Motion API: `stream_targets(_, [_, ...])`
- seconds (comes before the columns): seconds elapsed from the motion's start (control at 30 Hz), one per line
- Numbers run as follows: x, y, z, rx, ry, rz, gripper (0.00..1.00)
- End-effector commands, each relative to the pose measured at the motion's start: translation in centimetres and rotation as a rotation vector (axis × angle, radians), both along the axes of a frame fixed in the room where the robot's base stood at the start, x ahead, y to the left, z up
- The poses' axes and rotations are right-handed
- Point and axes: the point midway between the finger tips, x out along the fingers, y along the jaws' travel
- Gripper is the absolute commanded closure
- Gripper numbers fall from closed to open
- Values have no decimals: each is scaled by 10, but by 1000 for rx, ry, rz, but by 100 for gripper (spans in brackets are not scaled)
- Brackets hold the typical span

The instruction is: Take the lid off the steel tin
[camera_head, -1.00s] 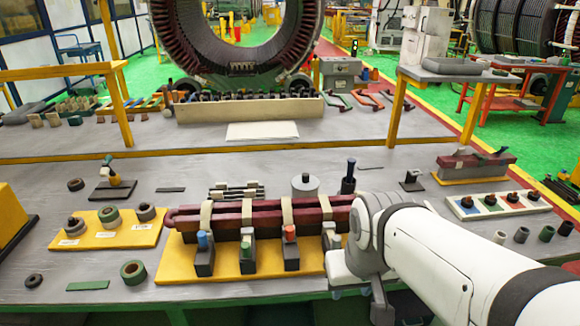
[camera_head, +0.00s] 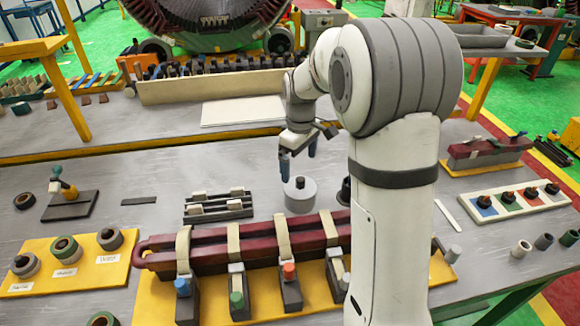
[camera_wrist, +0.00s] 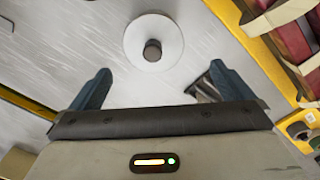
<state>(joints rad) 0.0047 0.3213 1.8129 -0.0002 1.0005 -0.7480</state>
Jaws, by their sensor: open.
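The steel tin (camera_head: 300,203) is a short grey cylinder standing upright on the grey bench, behind the maroon coil. Its lid (camera_head: 292,187) is on it, with a small dark knob (camera_head: 299,182) in the middle. In the wrist view the lid (camera_wrist: 140,38) is a pale disc seen from above, with its knob (camera_wrist: 153,51) near the middle top. My gripper (camera_head: 298,160) is open and empty, with blue fingers, above the bench around the tin's far side. In the wrist view its fingers (camera_wrist: 160,70) are spread wide, below the knob in the picture and apart from it.
The maroon coil (camera_head: 270,233) lies strapped on a yellow board in front of the tin. A dark rack with pale blocks (camera_head: 218,205) stands to the left. A dark object stands close to the tin's right, partly hidden by my arm. A white sheet (camera_head: 243,110) lies behind.

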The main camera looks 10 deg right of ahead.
Motion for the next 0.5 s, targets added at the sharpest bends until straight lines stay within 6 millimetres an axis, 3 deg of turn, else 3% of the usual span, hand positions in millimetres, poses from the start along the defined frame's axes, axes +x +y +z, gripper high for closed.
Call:
stream_targets(0.13, [7,0,-9,0,8,24,0])
stream_targets(0.5, [3,0,-53,0,11,33,0])
